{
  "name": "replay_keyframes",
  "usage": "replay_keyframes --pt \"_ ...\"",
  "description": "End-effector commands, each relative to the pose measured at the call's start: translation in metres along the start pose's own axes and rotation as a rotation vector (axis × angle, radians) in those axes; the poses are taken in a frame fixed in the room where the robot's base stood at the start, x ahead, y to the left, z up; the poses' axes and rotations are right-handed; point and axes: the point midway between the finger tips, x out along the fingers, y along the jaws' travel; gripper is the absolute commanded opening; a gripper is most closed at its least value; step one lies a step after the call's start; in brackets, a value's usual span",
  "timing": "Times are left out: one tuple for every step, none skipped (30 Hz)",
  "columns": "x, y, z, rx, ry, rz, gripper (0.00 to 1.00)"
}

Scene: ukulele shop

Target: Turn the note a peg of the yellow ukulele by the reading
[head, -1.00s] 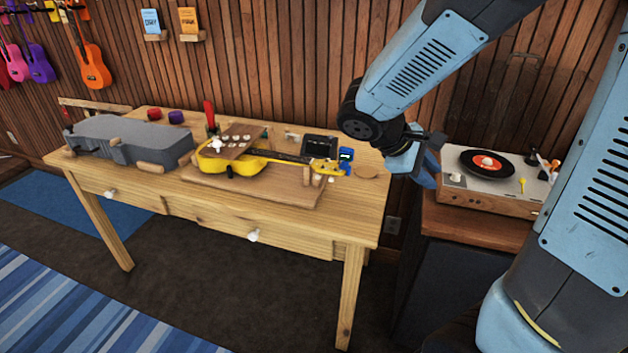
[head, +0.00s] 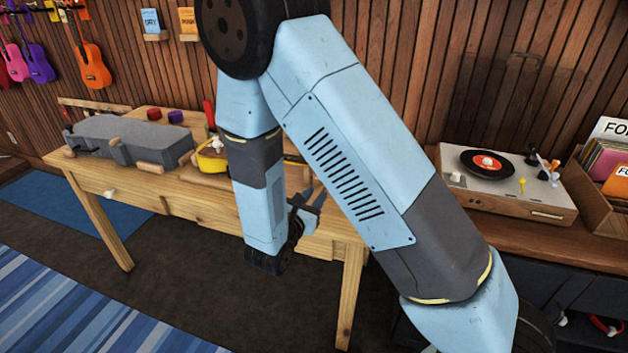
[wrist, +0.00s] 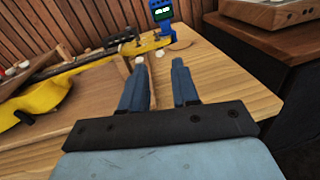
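The yellow ukulele (wrist: 48,95) lies on a wooden board on the table, its neck running to the upper right toward its headstock (wrist: 148,46) in the wrist view. White peg knobs show near the headstock. A blue clip-on tuner (wrist: 164,14) with a lit green screen stands at the headstock's end; its reading is too small to tell. In the head view my arm hides most of the ukulele, leaving part of its body (head: 212,162) visible. My gripper (wrist: 161,62) is open and empty, its fingers short of the headstock. It also shows in the head view (head: 318,198).
A wooden table (head: 180,205) holds a grey case (head: 130,138) at the left. A record player (head: 505,185) stands on a dark cabinet at the right. The wooden table top right of the headstock is bare.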

Motion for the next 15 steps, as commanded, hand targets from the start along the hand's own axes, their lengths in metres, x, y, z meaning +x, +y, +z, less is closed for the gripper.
replay_keyframes --pt "-0.007 0.008 -0.010 -0.026 -0.005 0.044 0.30" --pt "-0.010 0.012 -0.015 -0.038 -0.007 0.065 0.30" --pt "-0.014 0.016 -0.020 -0.049 -0.010 0.090 0.30" --pt "-0.016 0.019 -0.023 -0.057 -0.011 0.105 0.30" --pt "-0.018 0.021 -0.026 -0.063 -0.013 0.118 0.30" --pt "-0.020 0.023 -0.028 -0.069 -0.015 0.132 0.30" --pt "-0.020 0.025 -0.029 -0.072 -0.016 0.139 0.30" --pt "-0.020 0.025 -0.030 -0.074 -0.016 0.143 0.30" --pt "-0.019 0.026 -0.031 -0.076 -0.017 0.147 0.30" --pt "-0.018 0.027 -0.031 -0.076 -0.017 0.148 0.30" --pt "-0.015 0.028 -0.031 -0.076 -0.017 0.149 0.30" --pt "-0.011 0.028 -0.031 -0.075 -0.017 0.148 0.30" --pt "-0.007 0.028 -0.031 -0.075 -0.016 0.147 0.30" --pt "-0.003 0.029 -0.031 -0.075 -0.016 0.146 0.30" --pt "0.003 0.029 -0.031 -0.075 -0.016 0.146 0.30"
